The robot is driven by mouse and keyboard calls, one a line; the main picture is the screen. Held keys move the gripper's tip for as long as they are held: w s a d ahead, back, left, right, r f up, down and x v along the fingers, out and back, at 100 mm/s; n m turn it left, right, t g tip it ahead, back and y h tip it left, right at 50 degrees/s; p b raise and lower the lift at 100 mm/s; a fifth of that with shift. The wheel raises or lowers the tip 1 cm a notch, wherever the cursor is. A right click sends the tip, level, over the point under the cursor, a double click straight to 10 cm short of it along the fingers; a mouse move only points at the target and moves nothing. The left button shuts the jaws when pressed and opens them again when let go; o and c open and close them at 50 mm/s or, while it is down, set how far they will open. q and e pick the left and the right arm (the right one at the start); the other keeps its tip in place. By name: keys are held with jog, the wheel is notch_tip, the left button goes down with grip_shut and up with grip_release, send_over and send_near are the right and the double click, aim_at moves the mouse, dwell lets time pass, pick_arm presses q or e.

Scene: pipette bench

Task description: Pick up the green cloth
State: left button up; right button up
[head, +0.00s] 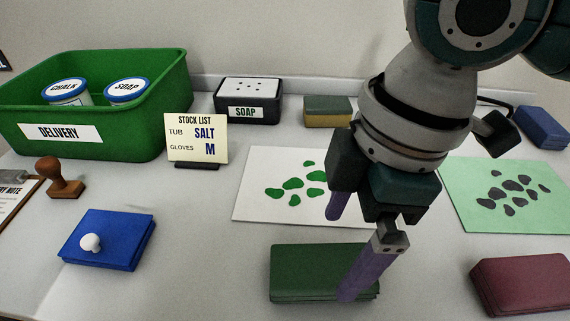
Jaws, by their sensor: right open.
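The green cloth (308,268) is a dark green folded stack lying flat on the bench at the front, just right of the middle of the head view. My right gripper (341,256) reaches down over it from the upper right. Its two purple fingers are apart with nothing between them. The nearer finger overlaps the right part of the cloth in the picture and hides some of it; I cannot tell if it touches. The farther finger is behind the cloth, over the white sheet. My left gripper is not in view.
A dark red folded cloth (523,284) lies at right, a blue pad with a white knob (107,239) at left. Behind are a white spotted sheet (255,205), a green spotted sheet (470,175), a stock list card (198,138) and a green delivery bin (130,147).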

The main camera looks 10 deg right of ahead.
aim_at(324, 265)
jog(key=f, duration=0.2)
jog(key=a+f+b, duration=0.1)
jog(key=f, duration=0.2)
jog(key=shift+w+a+f, duration=0.1)
jog(key=shift+a+f, duration=0.15)
jog(key=shift+f, duration=0.15)
jog(key=shift+c, duration=0.2)
jog(key=c, duration=1.2)
